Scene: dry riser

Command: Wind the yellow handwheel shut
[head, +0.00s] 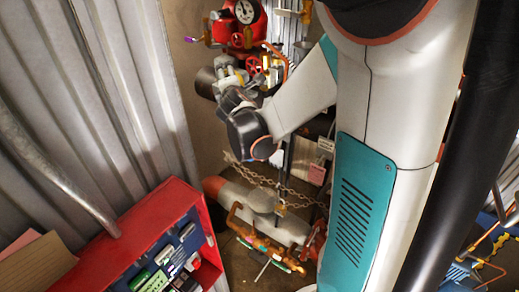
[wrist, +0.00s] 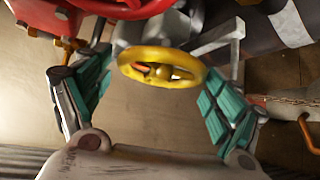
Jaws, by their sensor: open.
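The yellow handwheel (wrist: 163,72) is near the middle of the wrist view, with its round rim and hub showing, fixed to a grey metal valve body (wrist: 150,30). My gripper (wrist: 152,75) is open, with one teal-padded finger on each side of the wheel. There are gaps between the pads and the rim, and I see no contact. In the head view my arm covers much of the scene, and I cannot clearly pick out the yellow wheel there.
A red wheel (wrist: 115,7) is just above the yellow one in the wrist view. A dark pipe (wrist: 250,28) runs to the right. In the head view, a chain (head: 290,191) hangs below my wrist, and a red box (head: 128,245) stands at lower left by a corrugated wall (head: 95,90).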

